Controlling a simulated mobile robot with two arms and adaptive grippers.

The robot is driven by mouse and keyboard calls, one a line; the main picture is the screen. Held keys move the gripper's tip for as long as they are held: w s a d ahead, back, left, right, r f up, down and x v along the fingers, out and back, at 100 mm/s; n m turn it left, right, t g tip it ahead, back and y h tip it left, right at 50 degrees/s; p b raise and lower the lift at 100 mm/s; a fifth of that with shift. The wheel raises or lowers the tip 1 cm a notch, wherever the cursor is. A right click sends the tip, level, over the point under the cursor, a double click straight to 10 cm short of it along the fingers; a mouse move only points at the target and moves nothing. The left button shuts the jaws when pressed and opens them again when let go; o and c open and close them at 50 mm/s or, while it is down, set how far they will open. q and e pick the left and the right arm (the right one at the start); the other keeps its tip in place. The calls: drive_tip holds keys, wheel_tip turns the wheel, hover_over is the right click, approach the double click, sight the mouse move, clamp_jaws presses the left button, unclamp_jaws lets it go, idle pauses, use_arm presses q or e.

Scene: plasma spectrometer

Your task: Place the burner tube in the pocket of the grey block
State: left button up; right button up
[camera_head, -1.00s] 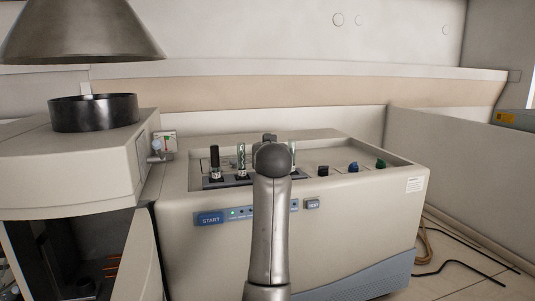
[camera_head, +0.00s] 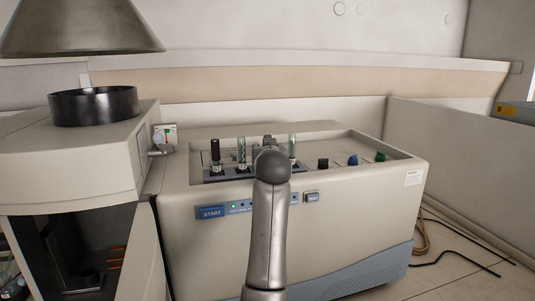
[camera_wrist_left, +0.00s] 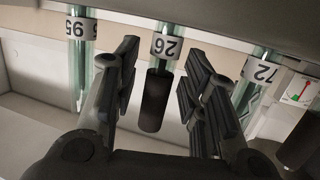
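Several upright glass tubes stand in a row on top of the beige instrument: a black-topped tube (camera_head: 215,152), a patterned tube (camera_head: 241,150) and a greenish tube (camera_head: 292,146). Which is the burner tube I cannot tell. A dark grey strip (camera_head: 228,179) lies under them; I cannot tell if it is the grey block. My left gripper (camera_head: 265,143) is mostly hidden behind my arm. In the left wrist view, with labels upside down, my open left gripper (camera_wrist_left: 160,95) has a finger on each side of a labelled tube (camera_wrist_left: 167,45) with a black end, apart from it.
The beige instrument (camera_head: 350,240) has a START button and coloured knobs on its right top. A second housing with a black ring (camera_head: 93,106) stands left under a metal hood (camera_head: 80,28). A wall panel (camera_head: 460,150) bounds the right. Cables lie on the right floor.

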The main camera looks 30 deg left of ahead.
use_arm(q)
drive_tip(key=shift+d+r, duration=0.1)
drive_tip(key=b+v, duration=0.6)
drive_tip(key=v, duration=0.6)
